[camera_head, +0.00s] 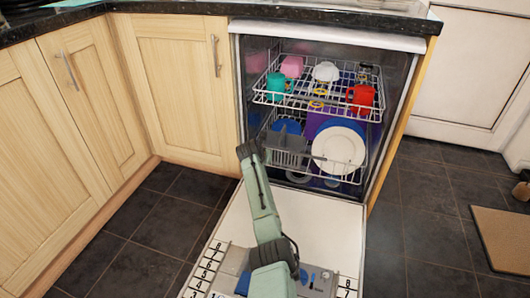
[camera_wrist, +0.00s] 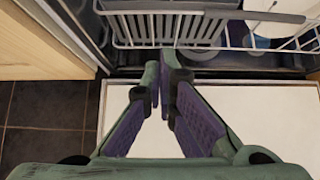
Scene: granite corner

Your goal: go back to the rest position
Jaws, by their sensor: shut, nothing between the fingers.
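My gripper (camera_wrist: 165,95) is shut with nothing between its fingers in the wrist view. It is above the open white dishwasher door (camera_wrist: 262,110), with the fingertips close to the lower rack (camera_wrist: 150,28); I cannot tell whether they touch it. In the head view my arm reaches up from the bottom, over the open door (camera_head: 325,225), to the dishwasher opening. Its end stands in front of the left part of the lower rack (camera_head: 290,160), and the fingertips are hard to make out there.
The upper rack (camera_head: 330,104) holds a red mug (camera_head: 361,97), a teal mug (camera_head: 276,86) and other cups. A white plate (camera_head: 339,148) stands in the lower rack. Wooden cupboards (camera_head: 175,90) are at the left. Dark floor (camera_head: 425,230) is clear at the right, before a brown mat (camera_head: 503,240).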

